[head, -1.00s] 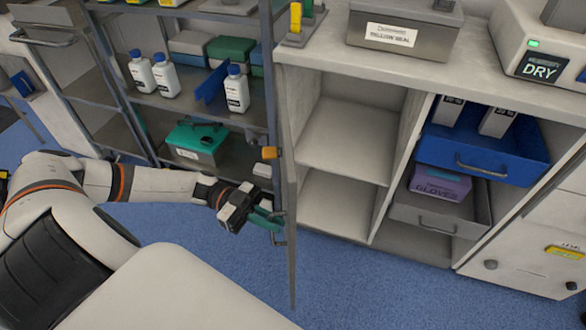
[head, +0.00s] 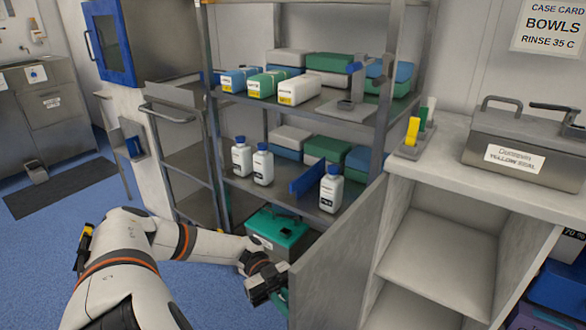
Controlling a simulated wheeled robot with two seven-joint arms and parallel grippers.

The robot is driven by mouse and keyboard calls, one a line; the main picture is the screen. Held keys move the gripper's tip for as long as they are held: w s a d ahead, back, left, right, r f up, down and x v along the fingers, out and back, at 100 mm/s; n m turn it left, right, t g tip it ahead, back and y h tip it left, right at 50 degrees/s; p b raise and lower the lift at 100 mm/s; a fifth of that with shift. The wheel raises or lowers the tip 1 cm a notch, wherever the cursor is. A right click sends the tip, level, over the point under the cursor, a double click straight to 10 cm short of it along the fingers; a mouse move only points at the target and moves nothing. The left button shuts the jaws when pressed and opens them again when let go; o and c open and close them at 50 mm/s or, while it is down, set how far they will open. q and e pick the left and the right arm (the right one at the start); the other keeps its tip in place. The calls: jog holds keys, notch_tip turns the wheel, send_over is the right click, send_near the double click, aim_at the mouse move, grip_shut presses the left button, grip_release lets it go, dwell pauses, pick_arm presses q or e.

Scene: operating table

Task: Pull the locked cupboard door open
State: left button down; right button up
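The grey cupboard door (head: 335,262) stands swung out from the left side of the white cupboard (head: 455,195), with its inner face towards me. The cupboard's empty pale shelves (head: 430,250) show to the right of it. My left gripper (head: 281,294) is at the outer side of the door's free edge, low in the head view. Only a little green of its fingers shows; the door hides the fingertips and the handle, so I cannot tell its grip. My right gripper is out of view.
A metal rack (head: 268,198) with bottles and boxes stands behind my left arm. A green box (head: 276,232) sits low on it, near the gripper. A grey case (head: 525,150) rests on the counter. Blue floor (head: 50,240) is clear at left.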

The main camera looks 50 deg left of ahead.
pick_arm(q)
jog(key=c, duration=1.8)
grip_release()
jog(key=shift+c, duration=0.2)
